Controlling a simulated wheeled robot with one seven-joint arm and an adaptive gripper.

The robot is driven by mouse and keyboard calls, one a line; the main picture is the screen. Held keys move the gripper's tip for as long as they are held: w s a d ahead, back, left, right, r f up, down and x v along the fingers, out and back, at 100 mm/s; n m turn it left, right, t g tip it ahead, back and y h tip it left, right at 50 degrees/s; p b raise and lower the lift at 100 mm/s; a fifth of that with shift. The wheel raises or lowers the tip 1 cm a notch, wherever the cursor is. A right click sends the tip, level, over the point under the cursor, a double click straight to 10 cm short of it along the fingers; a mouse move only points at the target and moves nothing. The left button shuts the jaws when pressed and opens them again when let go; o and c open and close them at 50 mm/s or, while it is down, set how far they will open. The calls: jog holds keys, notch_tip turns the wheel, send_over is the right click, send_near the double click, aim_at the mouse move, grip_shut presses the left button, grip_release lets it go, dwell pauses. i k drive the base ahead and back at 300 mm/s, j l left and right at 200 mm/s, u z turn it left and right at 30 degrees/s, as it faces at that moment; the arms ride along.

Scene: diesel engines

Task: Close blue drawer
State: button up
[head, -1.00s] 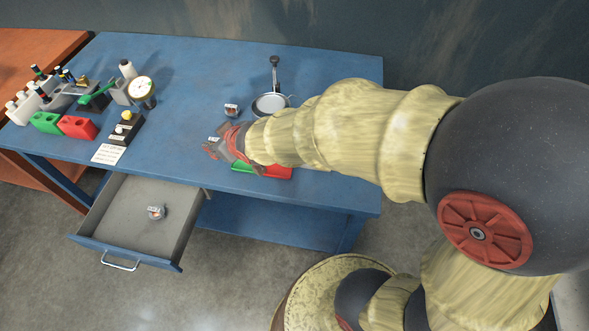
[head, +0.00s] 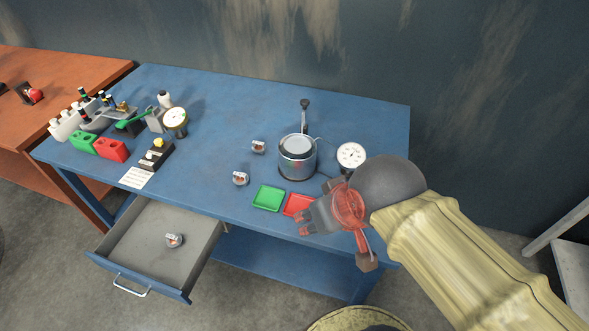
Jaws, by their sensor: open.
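The blue drawer (head: 134,273) is pulled out from under the left part of the blue table (head: 330,98). Its grey tray holds one small metal part (head: 174,240), and a silver handle (head: 131,286) is on its blue front. My gripper (head: 303,222) is open and appears empty. It is over the table's front right edge, by the red tray, to the right of the drawer and well apart from it.
A green tray (head: 268,197) and a red tray (head: 297,204) lie near the table's front edge. A metal pot (head: 297,157), a white dial (head: 351,155) and two small metal parts stand nearby. Bottles and blocks crowd the table's left end. Floor before the drawer is clear.

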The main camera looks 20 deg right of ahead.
aim_at(135, 249)
jog(key=u, duration=1.5)
jog(key=i+j, duration=0.4)
jog(key=i+j+u, duration=0.1)
jog(key=i+j, duration=0.3)
jog(key=i, duration=0.15)
